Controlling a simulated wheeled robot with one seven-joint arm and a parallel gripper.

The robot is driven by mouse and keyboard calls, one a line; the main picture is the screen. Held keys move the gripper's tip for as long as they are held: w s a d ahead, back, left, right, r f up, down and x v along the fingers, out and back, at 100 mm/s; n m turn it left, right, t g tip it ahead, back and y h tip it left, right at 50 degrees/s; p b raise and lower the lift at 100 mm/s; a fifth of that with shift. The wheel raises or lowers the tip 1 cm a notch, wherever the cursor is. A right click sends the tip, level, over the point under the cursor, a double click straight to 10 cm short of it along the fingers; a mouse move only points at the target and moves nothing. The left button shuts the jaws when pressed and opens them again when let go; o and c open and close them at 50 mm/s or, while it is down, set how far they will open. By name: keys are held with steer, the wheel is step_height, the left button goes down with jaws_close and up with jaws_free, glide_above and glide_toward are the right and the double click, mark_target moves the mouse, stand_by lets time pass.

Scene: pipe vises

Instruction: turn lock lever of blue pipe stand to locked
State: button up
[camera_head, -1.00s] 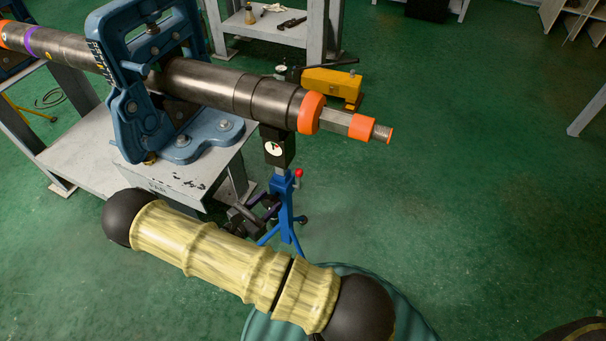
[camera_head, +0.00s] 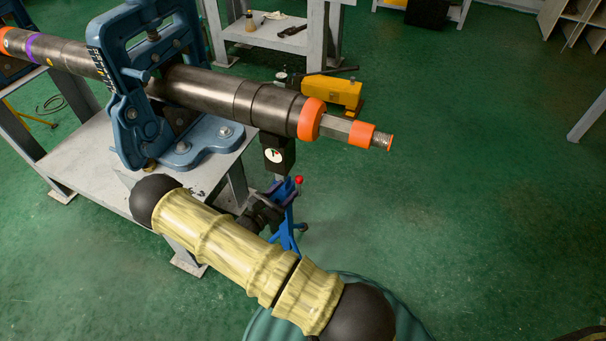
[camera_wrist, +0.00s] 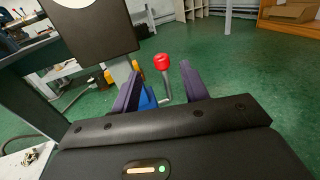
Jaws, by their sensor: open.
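The blue pipe stand (camera_head: 289,230) stands on the floor below the pipe's orange-collared end. Its lock lever has a red knob (camera_head: 299,180) on its right side. In the wrist view the red knob (camera_wrist: 162,62) sits on a grey shaft that rises between my fingers, with part of the blue stand (camera_wrist: 146,98) behind. My gripper (camera_wrist: 158,80) is open, its purple fingers on either side of the lever with gaps showing; contact cannot be made out. In the head view my gripper (camera_head: 281,192) is beside the stand's upper part, partly covering it.
A long dark pipe (camera_head: 205,88) is clamped in a blue vise (camera_head: 130,115) on a grey bench (camera_head: 85,160). A black block (camera_head: 279,154) is under the pipe, close above my gripper. A yellow tool (camera_head: 332,93) is behind. The green floor to the right is clear.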

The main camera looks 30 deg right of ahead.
mark_target(302, 176)
steer(key=x, duration=0.9)
steer(key=shift+d, duration=0.15)
steer(key=shift+c, duration=0.5)
jaws_close()
